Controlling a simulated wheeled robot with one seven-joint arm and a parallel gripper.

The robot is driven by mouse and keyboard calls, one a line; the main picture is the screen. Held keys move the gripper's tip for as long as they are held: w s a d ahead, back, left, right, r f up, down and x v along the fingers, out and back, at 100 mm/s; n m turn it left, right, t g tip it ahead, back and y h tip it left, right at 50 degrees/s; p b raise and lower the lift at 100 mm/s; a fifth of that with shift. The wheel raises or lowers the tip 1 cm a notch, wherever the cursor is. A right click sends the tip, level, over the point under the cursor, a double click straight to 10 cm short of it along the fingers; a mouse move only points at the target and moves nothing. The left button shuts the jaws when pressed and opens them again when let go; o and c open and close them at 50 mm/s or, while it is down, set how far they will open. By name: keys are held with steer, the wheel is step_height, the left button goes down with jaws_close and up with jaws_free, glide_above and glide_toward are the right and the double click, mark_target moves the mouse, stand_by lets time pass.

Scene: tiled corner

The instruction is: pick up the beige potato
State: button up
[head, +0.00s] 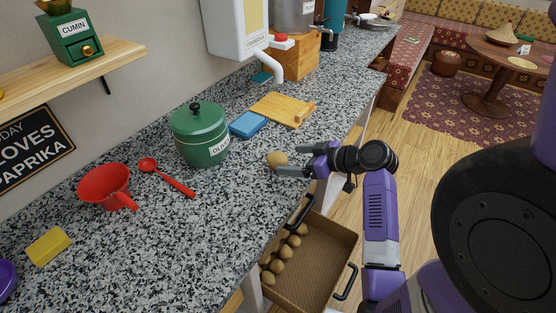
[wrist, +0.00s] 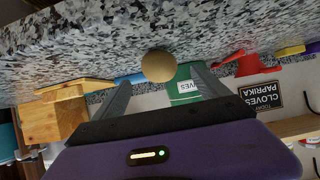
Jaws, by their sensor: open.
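The beige potato (head: 277,159) lies on the speckled granite counter (head: 235,205), near its front edge. My gripper (head: 288,160) reaches in from the right with its fingers open, and the potato is at the fingertips in the head view. In the wrist view the potato (wrist: 158,66) shows round and beige, just beyond and between the two open fingers (wrist: 160,85). Whether either finger touches it I cannot tell. The wrist view is turned upside down, with the counter at the top.
A red funnel (head: 106,187) and red spoon (head: 170,180) lie left. Below the edge, an open tray (head: 325,250) holds several similar potatoes (head: 276,266).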

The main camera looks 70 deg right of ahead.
mark_target(278, 159)
steer(key=p+x, duration=0.2)
steer(key=x, duration=0.4)
steer(key=shift+w+f, duration=0.2)
steer(key=shift+w, duration=0.1)
steer(key=shift+c, duration=0.5)
steer(key=c, duration=1.5)
